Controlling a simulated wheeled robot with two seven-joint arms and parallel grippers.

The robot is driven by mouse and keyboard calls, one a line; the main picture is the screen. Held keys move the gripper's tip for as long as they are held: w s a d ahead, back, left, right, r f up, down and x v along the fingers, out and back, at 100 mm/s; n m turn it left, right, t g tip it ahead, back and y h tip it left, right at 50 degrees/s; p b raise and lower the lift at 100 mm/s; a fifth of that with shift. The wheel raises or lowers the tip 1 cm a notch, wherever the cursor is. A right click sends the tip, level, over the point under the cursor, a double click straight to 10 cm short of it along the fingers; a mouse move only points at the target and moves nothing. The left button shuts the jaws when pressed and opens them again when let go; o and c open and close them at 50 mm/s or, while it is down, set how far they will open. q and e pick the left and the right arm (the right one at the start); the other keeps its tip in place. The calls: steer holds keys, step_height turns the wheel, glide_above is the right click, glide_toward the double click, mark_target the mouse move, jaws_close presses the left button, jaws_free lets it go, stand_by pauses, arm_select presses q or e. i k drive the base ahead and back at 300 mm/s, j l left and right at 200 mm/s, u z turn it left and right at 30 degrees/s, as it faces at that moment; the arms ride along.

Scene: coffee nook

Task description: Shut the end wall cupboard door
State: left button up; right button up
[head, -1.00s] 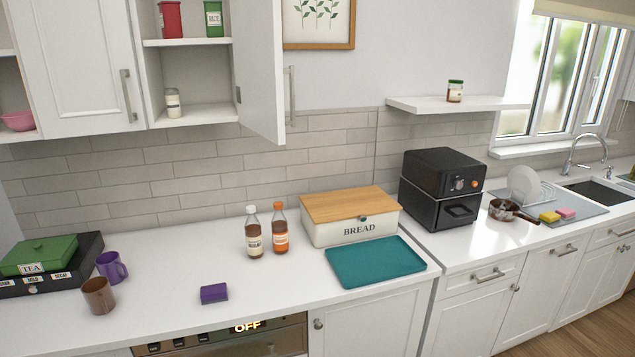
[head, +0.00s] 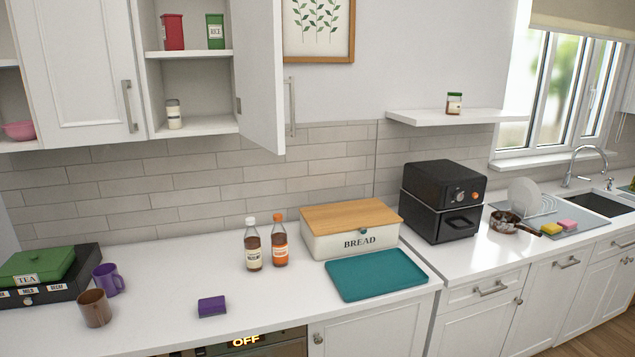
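The end wall cupboard door (head: 262,75) stands open at the right end of the wall cupboards. It is swung out toward me, hinged on the right side of its cupboard, with a vertical bar handle (head: 291,107) on its right-hand face. The open cupboard (head: 190,128) shows a red tin (head: 172,32) and a green rice tin (head: 215,31) on the upper shelf, and a small jar (head: 174,114) on the bottom. Neither of my grippers is in the head view.
A framed picture (head: 318,30) hangs right of the door. The wall shelf (head: 455,117) is further right.

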mark_target(257, 25)
steer(key=u, duration=0.55)
steer(key=i+l+u, duration=0.35)
steer(key=l, duration=0.3)
steer(key=i+l+u, duration=0.15)
steer(key=l, duration=0.2)
steer(key=i+l+u, duration=0.2)
steer(key=l, duration=0.2)
steer(key=l+u, duration=0.15)
steer(key=l, duration=0.2)
steer(key=i+l+u, duration=0.2)
steer(key=l, duration=0.55)
steer(key=k+l, duration=0.1)
steer(key=l, duration=0.3)
steer(key=k, duration=0.4)
